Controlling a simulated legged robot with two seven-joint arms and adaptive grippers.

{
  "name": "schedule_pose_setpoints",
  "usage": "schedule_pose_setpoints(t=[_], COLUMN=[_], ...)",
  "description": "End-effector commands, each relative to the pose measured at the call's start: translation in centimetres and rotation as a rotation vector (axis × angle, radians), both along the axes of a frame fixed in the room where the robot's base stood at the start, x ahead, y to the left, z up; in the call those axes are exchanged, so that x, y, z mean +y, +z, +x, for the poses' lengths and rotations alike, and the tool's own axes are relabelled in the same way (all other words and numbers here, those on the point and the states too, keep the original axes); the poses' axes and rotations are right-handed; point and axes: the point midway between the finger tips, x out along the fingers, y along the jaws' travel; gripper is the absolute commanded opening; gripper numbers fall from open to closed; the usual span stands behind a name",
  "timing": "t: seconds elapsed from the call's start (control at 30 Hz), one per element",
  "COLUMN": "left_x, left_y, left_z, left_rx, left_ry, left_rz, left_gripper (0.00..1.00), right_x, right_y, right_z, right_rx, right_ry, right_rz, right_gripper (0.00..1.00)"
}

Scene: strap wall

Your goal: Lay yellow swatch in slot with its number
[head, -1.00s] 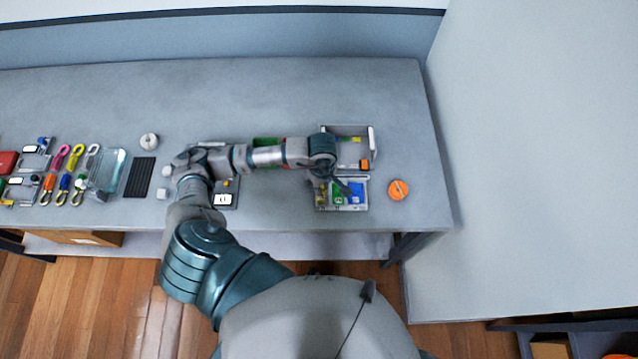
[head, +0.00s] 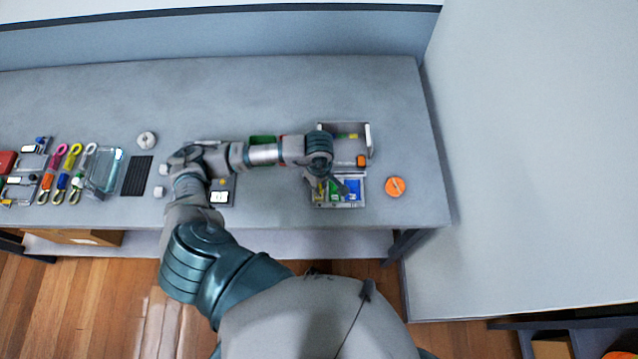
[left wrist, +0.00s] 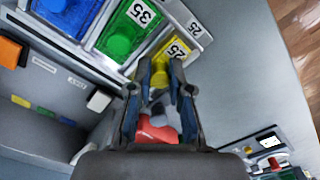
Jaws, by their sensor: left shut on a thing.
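The yellow swatch (left wrist: 179,67), marked 25, is between the fingertips of my left gripper (left wrist: 167,86), which is shut on its raised yellow knob. The swatch is at the end slot of the tray (left wrist: 200,31), beside the slot label 25. I cannot tell whether it lies flat on the slot floor. The green swatch (left wrist: 124,36), marked 35, and the blue swatch (left wrist: 67,12) sit in the neighbouring slots. My right gripper is not in view.
An open grey box (head: 346,130) with an orange block (head: 361,161) stands behind the tray. An orange disc (head: 395,187) lies to the right. Coloured straps (head: 70,175) and a clear bin (head: 104,172) are far left.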

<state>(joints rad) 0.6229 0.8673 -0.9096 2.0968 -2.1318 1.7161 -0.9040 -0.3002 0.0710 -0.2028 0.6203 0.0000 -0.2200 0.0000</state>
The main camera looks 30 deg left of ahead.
Motion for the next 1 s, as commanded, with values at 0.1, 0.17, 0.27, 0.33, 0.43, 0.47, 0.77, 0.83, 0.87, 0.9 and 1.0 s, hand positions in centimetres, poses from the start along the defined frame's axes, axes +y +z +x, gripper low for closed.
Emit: schedule_pose_setpoints(t=[0.1, 0.17, 0.27, 0.33, 0.43, 0.47, 0.77, 0.83, 0.87, 0.9, 1.0], left_x=[0.13, 0.17, 0.17, 0.17, 0.15, 0.15, 0.1, 0.08, 0.08, 0.08, 0.06], left_y=[0.01, 0.0, -0.03, -0.08, -0.17, -0.2, -0.33, -0.32, -0.33, -0.34, -0.35], left_z=[0.01, 0.02, 0.02, 0.02, 0.03, 0.04, 0.0, 0.0, -0.02, -0.02, -0.03], left_rx=[0.0, 0.0, 0.0, 0.0, 0.0, 0.0, 0.001, 0.002, 0.002, 0.003, 0.003], left_ry=[0.0, 0.0, 0.0, 0.0, 0.0, 0.0, 0.001, 0.0, 0.0, 0.0, 0.0], left_rz=[-0.001, -0.001, -0.001, -0.001, -0.001, -0.001, -0.001, 0.0, 0.0, -0.001, -0.001], left_gripper=[0.0, 0.0, 0.0, 0.0, 0.0, 0.0, 0.0, 0.0, 0.0, 0.0, 0.44], right_x=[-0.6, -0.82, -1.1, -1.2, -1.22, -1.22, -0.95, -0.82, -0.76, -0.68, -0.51], right_y=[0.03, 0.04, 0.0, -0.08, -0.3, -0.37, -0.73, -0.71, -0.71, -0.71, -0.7], right_z=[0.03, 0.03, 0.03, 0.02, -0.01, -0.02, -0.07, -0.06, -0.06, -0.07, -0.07], right_rx=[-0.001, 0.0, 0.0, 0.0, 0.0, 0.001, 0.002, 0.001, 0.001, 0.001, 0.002], right_ry=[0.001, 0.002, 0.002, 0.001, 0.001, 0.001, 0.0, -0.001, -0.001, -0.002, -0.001], right_rz=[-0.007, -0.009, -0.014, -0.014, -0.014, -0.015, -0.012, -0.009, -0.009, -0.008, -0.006], right_gripper=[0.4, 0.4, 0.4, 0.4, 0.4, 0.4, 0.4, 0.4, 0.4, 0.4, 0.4])
